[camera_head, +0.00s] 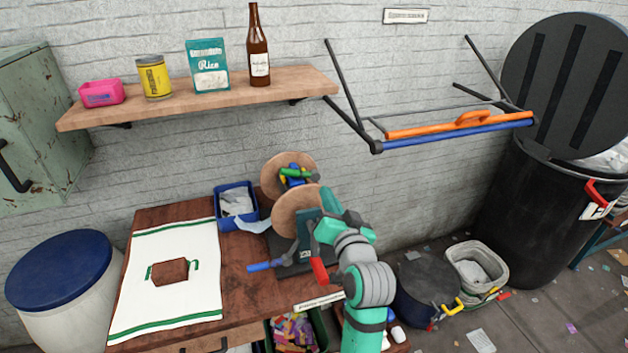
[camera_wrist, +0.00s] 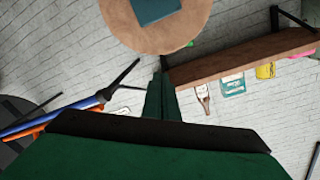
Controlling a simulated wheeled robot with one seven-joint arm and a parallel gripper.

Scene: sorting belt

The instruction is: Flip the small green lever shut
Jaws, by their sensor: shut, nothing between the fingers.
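A stand with two round wooden discs (camera_head: 292,212) sits on the right part of the brown bench. A small green piece (camera_head: 297,173) shows among blue and yellow pieces between the discs. I cannot tell for sure whether it is the lever, or how it is set. A bit of green (camera_wrist: 190,44) also shows at the disc's edge in the wrist view. My gripper (camera_head: 328,203) is beside the front disc and hides part of the stand. In the wrist view my gripper's fingers (camera_wrist: 161,88) are together and empty, just below the disc.
A blue handle (camera_head: 266,266) and a red handle (camera_head: 319,270) stick out low on the stand. A blue bin (camera_head: 235,188) stands behind left. A towel (camera_head: 165,300) covers the bench's left. A shelf (camera_head: 180,100) and folding rack (camera_head: 455,130) are above.

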